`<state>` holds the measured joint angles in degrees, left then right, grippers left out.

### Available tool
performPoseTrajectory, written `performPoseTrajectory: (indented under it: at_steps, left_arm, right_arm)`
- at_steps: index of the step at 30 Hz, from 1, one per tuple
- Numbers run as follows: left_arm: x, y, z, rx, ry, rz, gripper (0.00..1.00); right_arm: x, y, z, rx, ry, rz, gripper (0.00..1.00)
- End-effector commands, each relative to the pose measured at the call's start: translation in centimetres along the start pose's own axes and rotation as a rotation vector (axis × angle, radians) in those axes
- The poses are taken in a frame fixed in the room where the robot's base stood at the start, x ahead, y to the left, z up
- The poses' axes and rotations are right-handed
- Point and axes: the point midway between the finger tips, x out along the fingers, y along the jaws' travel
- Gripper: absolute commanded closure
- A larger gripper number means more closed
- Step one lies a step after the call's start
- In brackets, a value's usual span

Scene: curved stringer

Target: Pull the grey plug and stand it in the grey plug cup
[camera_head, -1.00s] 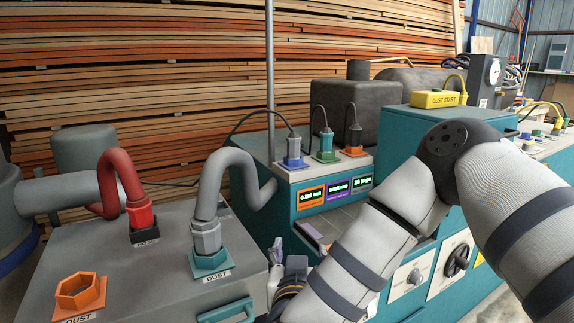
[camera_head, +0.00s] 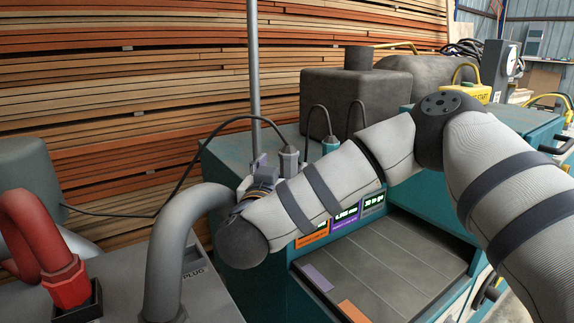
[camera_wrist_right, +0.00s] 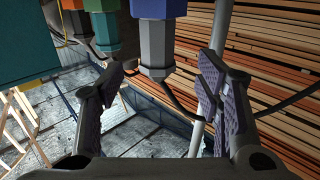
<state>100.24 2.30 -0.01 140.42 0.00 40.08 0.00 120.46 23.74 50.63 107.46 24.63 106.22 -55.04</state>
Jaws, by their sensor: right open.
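The grey plug (camera_head: 289,161) stands upright on the teal machine, with a dark cord looping left from its top. In the right wrist view the grey plug (camera_wrist_right: 154,50) hangs below its blue socket (camera_wrist_right: 158,8), as that picture is turned over. My right gripper (camera_head: 263,170) is just left of the plug in the head view. In the wrist view my right gripper (camera_wrist_right: 163,85) is open, with the plug's end between the spread fingers, apparently untouched. A grey cup-like part (camera_head: 191,255) sits beside a PLUG label, partly hidden by a grey hose. My left gripper is out of view.
A teal plug (camera_head: 329,145) stands close to the right of the grey one. A thick grey hose (camera_head: 180,245) and a red hose (camera_head: 40,240) rise at front left. A metal pole (camera_head: 254,70) stands behind the plugs. The lower panel (camera_head: 400,260) is mostly clear.

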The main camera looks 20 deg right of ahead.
Motion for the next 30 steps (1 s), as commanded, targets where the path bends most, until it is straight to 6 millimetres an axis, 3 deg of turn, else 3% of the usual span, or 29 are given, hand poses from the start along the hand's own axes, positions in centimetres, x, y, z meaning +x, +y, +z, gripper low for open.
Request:
performPoseTrajectory:
  at_steps: [9,17,20,25,30]
  left_arm:
    - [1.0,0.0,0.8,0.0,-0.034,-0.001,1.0]
    - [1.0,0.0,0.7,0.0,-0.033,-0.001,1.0]
    - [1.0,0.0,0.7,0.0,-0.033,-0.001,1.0]
    - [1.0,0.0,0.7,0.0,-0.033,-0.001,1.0]
    - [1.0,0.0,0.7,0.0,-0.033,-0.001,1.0]
  right_arm:
    - [5.3,0.5,0.9,-0.004,-0.007,0.0,0.41]
    - [5.8,0.4,0.5,-0.002,-0.001,-0.004,0.41]
    - [5.8,0.5,0.4,-0.002,-0.001,-0.003,0.59]
    - [5.8,0.5,0.5,-0.002,-0.002,-0.003,0.98]
    - [5.8,0.4,0.5,-0.001,-0.001,-0.003,0.99]
